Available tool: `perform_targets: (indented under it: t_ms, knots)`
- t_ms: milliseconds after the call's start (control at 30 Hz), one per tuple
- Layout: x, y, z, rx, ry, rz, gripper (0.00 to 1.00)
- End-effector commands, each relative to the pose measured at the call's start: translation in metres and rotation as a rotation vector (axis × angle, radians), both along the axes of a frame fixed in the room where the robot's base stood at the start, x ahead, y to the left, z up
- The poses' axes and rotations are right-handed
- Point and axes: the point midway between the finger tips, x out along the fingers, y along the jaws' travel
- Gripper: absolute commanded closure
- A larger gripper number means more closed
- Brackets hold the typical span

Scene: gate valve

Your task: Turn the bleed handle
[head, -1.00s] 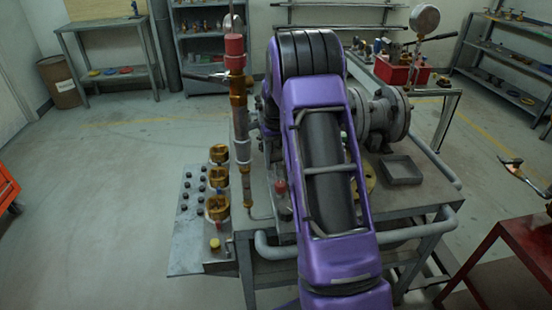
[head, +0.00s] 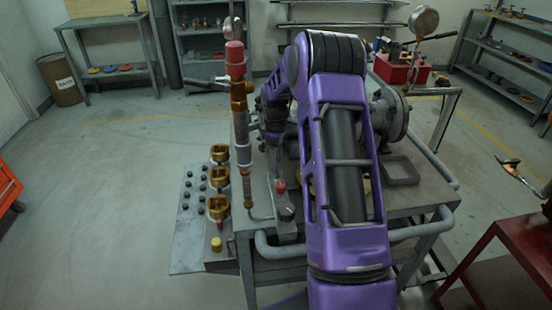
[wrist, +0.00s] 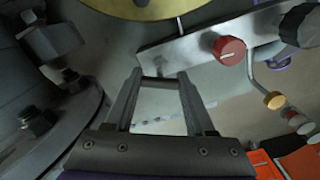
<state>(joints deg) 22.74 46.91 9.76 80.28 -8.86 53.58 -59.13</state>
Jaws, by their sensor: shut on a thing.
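In the wrist view my gripper (wrist: 160,80) is shut on a short dark bar (wrist: 160,84) that spans the gap between its two fingers. I cannot tell whether this bar is part of the bleed handle. The knob also shows in the head view (head: 280,187).
A large bolted flange (wrist: 60,120) is close on the left of the wrist view. A yellow disc (wrist: 140,8) is above.

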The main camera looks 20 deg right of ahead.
Motion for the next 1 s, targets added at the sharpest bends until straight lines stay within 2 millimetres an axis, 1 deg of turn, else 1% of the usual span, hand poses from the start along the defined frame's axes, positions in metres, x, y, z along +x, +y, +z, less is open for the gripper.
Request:
perform_targets:
  t_ms: [200,500,700,1000]
  knots:
    - [0.0004,-0.0003,0.0018,0.000,-0.001,0.166,1.00]
    - [0.0004,-0.0001,0.0012,0.000,-0.001,0.312,1.00]
    - [0.0006,0.0002,0.0008,0.001,-0.002,0.352,1.00]
    - [0.0005,0.0003,0.0006,0.001,-0.002,0.360,1.00]
